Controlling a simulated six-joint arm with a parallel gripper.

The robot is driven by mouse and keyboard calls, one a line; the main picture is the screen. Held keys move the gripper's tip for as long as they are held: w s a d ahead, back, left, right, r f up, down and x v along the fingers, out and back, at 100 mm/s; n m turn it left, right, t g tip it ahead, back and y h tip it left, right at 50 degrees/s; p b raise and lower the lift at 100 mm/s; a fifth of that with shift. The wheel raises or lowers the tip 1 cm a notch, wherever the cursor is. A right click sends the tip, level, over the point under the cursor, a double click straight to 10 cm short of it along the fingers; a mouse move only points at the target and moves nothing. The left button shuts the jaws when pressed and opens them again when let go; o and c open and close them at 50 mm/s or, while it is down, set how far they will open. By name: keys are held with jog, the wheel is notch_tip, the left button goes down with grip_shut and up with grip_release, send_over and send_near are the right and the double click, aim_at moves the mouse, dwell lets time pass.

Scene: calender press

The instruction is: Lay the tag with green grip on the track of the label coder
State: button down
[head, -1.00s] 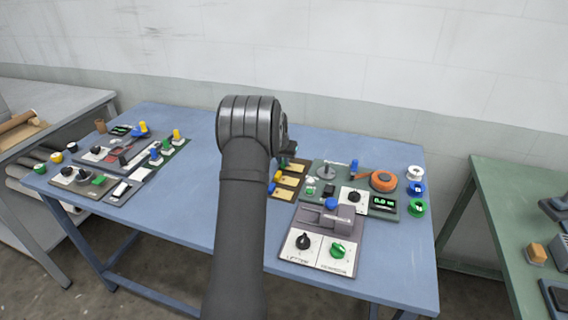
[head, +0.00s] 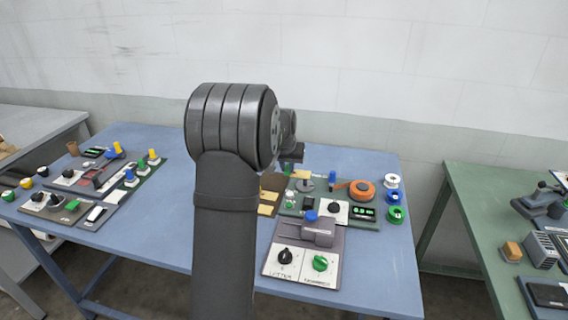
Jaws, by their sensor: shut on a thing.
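My gripper (head: 291,161) shows only in part, behind my own arm, above the right half of the blue table. It is shut on what looks like the tag with green grip (head: 301,174). A bit of green shows just under the jaws and a tan plate sticks out to the right. The label coder seems to be the grey unit (head: 272,262) at the table's front, with a black knob, a green knob and a blue-topped lever (head: 311,216). The held tag is behind it and apart from it. The coder's track is not clearly visible.
A brown holder (head: 282,183) with tan tags (head: 268,196) is partly hidden by my arm. A green-grey panel (head: 289,211) with an orange reel (head: 361,190) and a display lies right of it. Several coloured spools (head: 394,197) stand at the right edge. The left panels are crowded.

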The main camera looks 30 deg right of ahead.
jog(key=shift+s+a+f, duration=1.1)
jog(key=shift+s+a, duration=0.75)
jog(key=shift+a, duration=0.1)
jog(key=shift+s+a+f, duration=1.15)
jog(key=shift+s+a, duration=0.7)
jog(key=shift+a, duration=0.1)
jog(key=shift+s+a+f, duration=1.1)
jog(key=shift+s+a, duration=0.75)
jog(key=shift+a, duration=0.1)
jog(key=shift+f, duration=0.15)
jog(key=shift+f, duration=0.6)
jog(key=shift+f, duration=0.65)
jog(key=c, duration=0.7)
grip_release()
jog(key=shift+c, duration=0.2)
